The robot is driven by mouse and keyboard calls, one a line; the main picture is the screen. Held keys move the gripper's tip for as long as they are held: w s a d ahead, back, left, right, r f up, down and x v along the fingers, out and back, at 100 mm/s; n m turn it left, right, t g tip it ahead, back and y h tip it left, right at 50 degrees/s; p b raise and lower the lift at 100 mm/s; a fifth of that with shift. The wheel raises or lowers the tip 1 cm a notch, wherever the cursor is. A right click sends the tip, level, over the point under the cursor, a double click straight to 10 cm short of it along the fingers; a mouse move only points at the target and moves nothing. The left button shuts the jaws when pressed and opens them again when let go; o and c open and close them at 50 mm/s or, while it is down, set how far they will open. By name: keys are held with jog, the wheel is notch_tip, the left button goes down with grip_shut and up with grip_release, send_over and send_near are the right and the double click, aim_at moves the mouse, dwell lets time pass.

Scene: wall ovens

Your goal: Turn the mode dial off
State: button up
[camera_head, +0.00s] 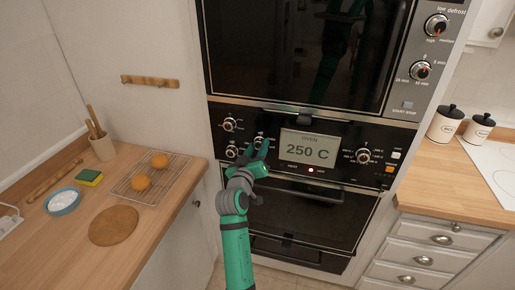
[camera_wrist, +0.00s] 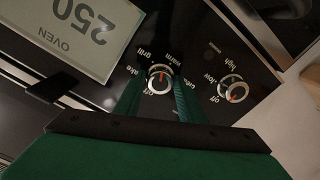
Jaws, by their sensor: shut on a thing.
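The mode dial (camera_wrist: 160,76) is a small round silver knob with an orange-red mark and labels such as grill, bake, warm and off around it. It sits on the oven's black control panel (camera_head: 335,139), left of the display (camera_head: 308,147), which reads OVEN 250 C. My green gripper (camera_head: 261,147) is at the panel, covering part of the dial in the head view. In the wrist view the fingers of my gripper (camera_wrist: 158,88) lie on both sides of the dial, shut on it. I cannot tell exactly which label the mark points to.
A neighbouring dial (camera_wrist: 233,90) with off, low and high labels is close by. Other knobs (camera_head: 229,124) (camera_head: 363,156) flank the display. The oven door handle (camera_head: 308,191) is below. A wooden counter (camera_head: 165,215) with a rack stands at left.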

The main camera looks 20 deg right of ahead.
jog(key=n, duration=0.7)
jog(key=shift+f, duration=0.1)
jog(key=n, duration=0.6)
jog(key=shift+a, duration=0.1)
jog(key=n, duration=0.2)
jog(key=shift+n, duration=0.3)
jog(key=n, duration=0.3)
jog(key=shift+n, duration=0.3)
jog(key=n, duration=0.3)
jog(key=shift+d+n, duration=0.2)
jog(key=shift+n, duration=0.1)
jog(key=n, duration=0.4)
jog(key=shift+n, duration=1.8)
